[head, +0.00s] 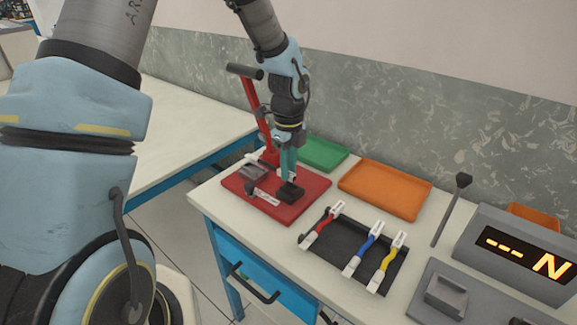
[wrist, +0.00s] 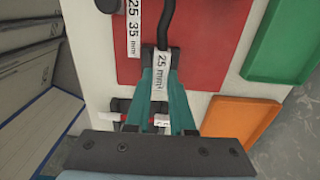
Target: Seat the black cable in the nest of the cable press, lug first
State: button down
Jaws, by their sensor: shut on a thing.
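The cable press stands on a red base plate (head: 313,183) at the left of the bench, with a red lever (head: 251,94) and a grey block (head: 253,172). My gripper (head: 289,178) is low over the right part of this plate. In the wrist view my gripper (wrist: 160,62) is shut on the black cable (wrist: 167,28) by its white tag, marked 25 mm². The cable bends away from the tag toward the picture's top edge. Its lug and the nest are not clear in either view, so I cannot tell whether they touch.
A dark rack (head: 340,240) with red, blue and yellow cables stands right of the press. Behind are a green tray (head: 322,153) and an orange tray (head: 385,189). A grey display unit (head: 518,260) is at the right. The bench strip in front of the plate is clear.

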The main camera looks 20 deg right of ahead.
jog(key=shift+f+b, duration=0.75)
jog(key=shift+f, duration=0.95)
